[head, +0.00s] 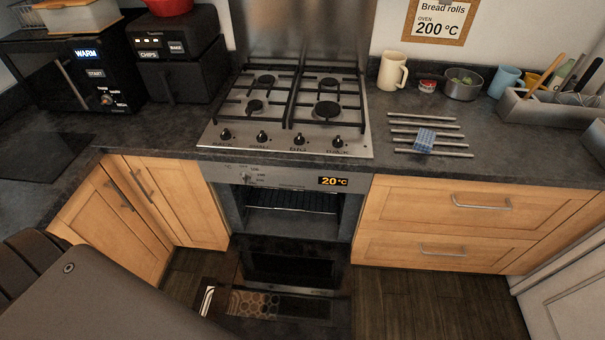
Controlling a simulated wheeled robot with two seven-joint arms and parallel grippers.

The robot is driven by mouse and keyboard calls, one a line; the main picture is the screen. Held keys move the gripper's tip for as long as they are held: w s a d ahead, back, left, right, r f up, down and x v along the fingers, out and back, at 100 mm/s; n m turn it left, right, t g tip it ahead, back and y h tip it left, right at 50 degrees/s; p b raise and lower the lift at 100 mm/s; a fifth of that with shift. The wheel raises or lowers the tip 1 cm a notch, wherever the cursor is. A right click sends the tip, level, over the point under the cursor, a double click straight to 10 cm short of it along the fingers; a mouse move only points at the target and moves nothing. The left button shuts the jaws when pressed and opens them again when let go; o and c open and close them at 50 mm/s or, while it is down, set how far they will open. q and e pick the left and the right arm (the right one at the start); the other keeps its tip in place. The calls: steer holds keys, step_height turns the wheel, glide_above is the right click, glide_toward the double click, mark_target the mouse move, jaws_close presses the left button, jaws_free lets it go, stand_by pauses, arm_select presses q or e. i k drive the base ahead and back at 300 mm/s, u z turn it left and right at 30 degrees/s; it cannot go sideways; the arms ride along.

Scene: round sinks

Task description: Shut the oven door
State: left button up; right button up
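The oven (234,214) is built in under the hob, with a display that reads 20 °C. Its front is open and a rack shows inside the cavity. The oven door (290,264) hangs open, dropped down and outward below the cavity, with a dark glass panel and a pale lower edge.
Wooden drawers (455,220) stand right of the oven and wooden cupboards (185,195) left of it, all shut. A patterned mat (252,303) lies on the dark floor (440,300) before the oven. The gas hob (290,105) above is empty.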

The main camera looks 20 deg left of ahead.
mark_target(266, 289)
steer(key=k, duration=0.9)
steer(key=u, duration=0.6)
